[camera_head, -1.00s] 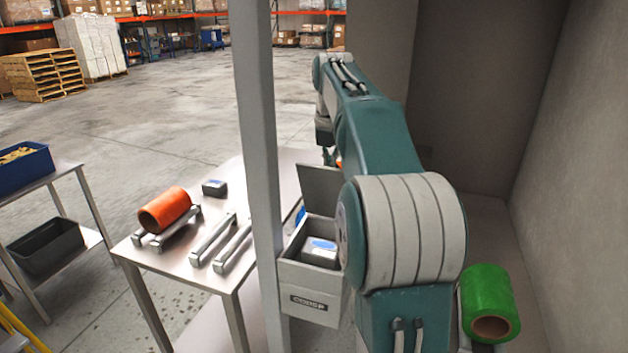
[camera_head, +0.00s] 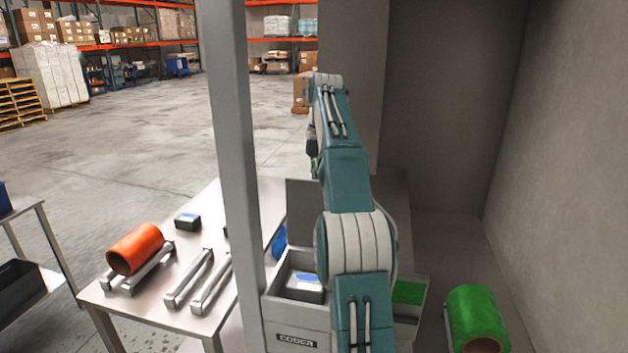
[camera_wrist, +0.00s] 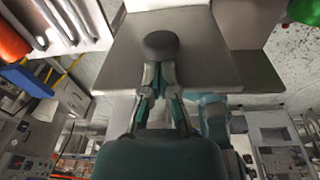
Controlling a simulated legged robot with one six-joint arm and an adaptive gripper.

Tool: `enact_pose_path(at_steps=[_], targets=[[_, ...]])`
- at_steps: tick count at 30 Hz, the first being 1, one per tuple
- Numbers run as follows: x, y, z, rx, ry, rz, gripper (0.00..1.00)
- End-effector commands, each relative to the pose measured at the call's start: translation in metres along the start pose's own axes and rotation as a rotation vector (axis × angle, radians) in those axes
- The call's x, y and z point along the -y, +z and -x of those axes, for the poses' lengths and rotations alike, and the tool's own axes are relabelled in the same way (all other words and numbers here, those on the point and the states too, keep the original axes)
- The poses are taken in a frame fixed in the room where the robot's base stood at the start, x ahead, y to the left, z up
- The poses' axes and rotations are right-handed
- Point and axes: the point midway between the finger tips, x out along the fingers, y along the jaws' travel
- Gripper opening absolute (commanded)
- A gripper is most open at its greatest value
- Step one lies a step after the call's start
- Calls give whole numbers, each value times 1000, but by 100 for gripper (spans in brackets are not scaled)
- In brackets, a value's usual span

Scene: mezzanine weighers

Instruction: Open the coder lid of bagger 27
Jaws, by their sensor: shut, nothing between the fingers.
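The grey box labelled CODER (camera_head: 297,340) stands right of the post, open at the top, with a dark cassette with a blue-and-white label (camera_head: 301,287) inside. A flat grey panel, apparently its lid (camera_head: 302,212), stands raised at the box's back; my arm hides part of both. No bagger number is readable. In the wrist view my gripper (camera_wrist: 158,70) is shut and empty in front of a flat grey panel (camera_wrist: 205,70). A dark round knob-like piece (camera_wrist: 160,44) sits at the fingertips; I cannot tell whether they touch it. The head view does not show the fingertips clearly.
A grey post (camera_head: 233,150) stands close left of the box. A side table (camera_head: 150,290) holds an orange roll (camera_head: 135,249), bars and a small dark cassette (camera_head: 187,221). A green roll (camera_head: 476,318) lies right, near the wall (camera_head: 560,150). Open floor lies beyond.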

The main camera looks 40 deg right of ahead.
Motion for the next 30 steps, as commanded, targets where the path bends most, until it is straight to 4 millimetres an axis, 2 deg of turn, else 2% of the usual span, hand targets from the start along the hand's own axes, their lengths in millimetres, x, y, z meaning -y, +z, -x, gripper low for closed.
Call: enact_pose_path(at_steps=[3,30], targets=[[1,4,-6,-26,-6,-3,0],[-1,0,-6,-4,-6,-1,0]])
